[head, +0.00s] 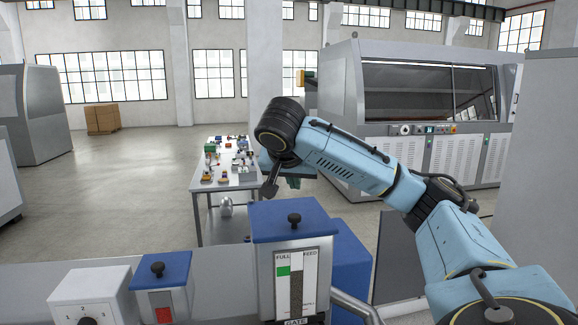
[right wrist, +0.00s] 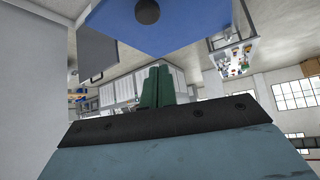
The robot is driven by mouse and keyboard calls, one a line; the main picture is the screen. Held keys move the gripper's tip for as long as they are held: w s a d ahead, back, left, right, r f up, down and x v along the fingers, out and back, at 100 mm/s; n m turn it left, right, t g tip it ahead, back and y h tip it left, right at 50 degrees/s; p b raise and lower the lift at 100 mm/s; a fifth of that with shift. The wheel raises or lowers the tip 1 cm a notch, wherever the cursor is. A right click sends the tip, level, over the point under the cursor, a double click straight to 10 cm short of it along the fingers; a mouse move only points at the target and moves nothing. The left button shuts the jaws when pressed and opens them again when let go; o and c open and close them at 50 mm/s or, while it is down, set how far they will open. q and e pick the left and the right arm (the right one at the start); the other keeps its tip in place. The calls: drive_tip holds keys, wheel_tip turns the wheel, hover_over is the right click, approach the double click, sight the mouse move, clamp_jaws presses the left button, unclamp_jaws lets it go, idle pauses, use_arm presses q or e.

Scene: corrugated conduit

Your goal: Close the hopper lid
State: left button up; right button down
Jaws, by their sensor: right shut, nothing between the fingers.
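The hopper has a blue lid (head: 290,228) with a black knob (head: 294,218) at the front centre of the head view. The lid lies over the hopper's top, and I see no clear gap under its front edge. A gauge panel marked FULL and FEED (head: 297,280) is on the hopper's front. The lid (right wrist: 165,25) and knob (right wrist: 148,10) also show there, apart from the fingers. My left gripper is not in view.
A smaller box with a blue lid (head: 162,268) and a dial box (head: 90,300) stand left of the hopper. A bent metal pipe (head: 355,306) is at its right. A table with small parts (head: 228,180) stands behind. Large machines (head: 430,130) line the back right.

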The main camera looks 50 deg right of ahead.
drive_tip(key=shift+w+a+r, duration=0.25)
drive_tip(key=shift+w+a, duration=0.05)
drive_tip(key=shift+w+a+r, duration=0.1)
drive_tip(key=shift+a+r, duration=0.15)
drive_tip(key=shift+r, duration=0.15)
